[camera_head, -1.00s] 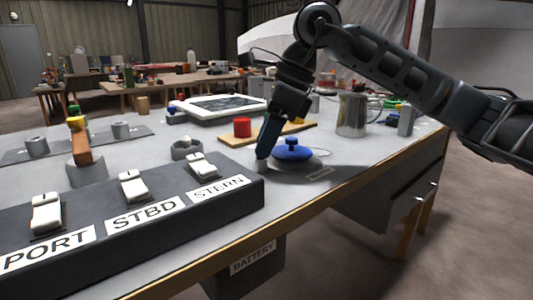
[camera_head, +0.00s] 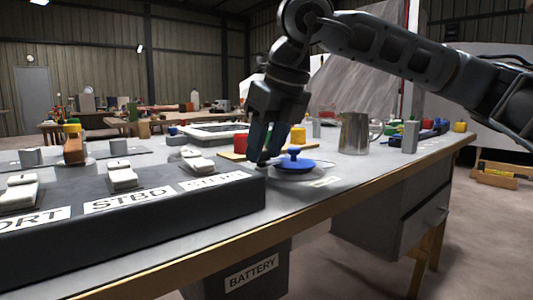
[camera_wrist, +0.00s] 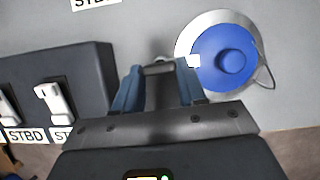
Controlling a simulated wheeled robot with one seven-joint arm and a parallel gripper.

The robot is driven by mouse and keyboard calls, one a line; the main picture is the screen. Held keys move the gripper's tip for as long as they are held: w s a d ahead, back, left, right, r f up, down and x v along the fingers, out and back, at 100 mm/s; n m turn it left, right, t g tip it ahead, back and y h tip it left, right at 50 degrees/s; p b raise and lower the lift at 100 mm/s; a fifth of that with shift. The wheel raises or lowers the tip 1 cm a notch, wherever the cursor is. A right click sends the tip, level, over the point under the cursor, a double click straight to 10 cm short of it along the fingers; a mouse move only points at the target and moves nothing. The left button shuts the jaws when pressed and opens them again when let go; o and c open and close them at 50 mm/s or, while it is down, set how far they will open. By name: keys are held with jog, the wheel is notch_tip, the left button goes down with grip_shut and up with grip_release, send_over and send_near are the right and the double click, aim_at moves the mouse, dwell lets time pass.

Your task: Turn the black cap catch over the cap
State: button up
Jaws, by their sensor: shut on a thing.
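A blue cap (camera_head: 295,163) with a raised knob sits on a round silver flange (camera_head: 318,170) on the bench. The cap shows from above in the wrist view (camera_wrist: 222,58), right of my gripper. A small white piece (camera_wrist: 193,61) lies at its left edge. My gripper (camera_head: 262,158) points down just left of the cap, low over the bench. In the wrist view its blue fingers (camera_wrist: 160,74) stand apart, shut on a small grey piece (camera_wrist: 158,67). I cannot tell whether this is the black catch. No black catch shows clearly; the fingers may hide it.
A dark switch panel (camera_head: 160,230) with white rockers stands left of my gripper. A thin dark cord (camera_wrist: 268,78) loops right of the cap. The bench's wooden edge (camera_head: 350,185) is in front.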

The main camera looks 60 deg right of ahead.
jog(key=shift+m, duration=0.5)
jog(key=o, duration=1.1)
jog(key=shift+c, duration=0.2)
jog(key=shift+r, duration=0.1)
jog(key=p+v, duration=0.2)
jog(key=v, duration=0.5)
jog(key=shift+a+r+p, duration=0.2)
jog(key=shift+r+p, duration=0.05)
jog(key=shift+p, duration=0.05)
jog(key=shift+s, duration=0.1)
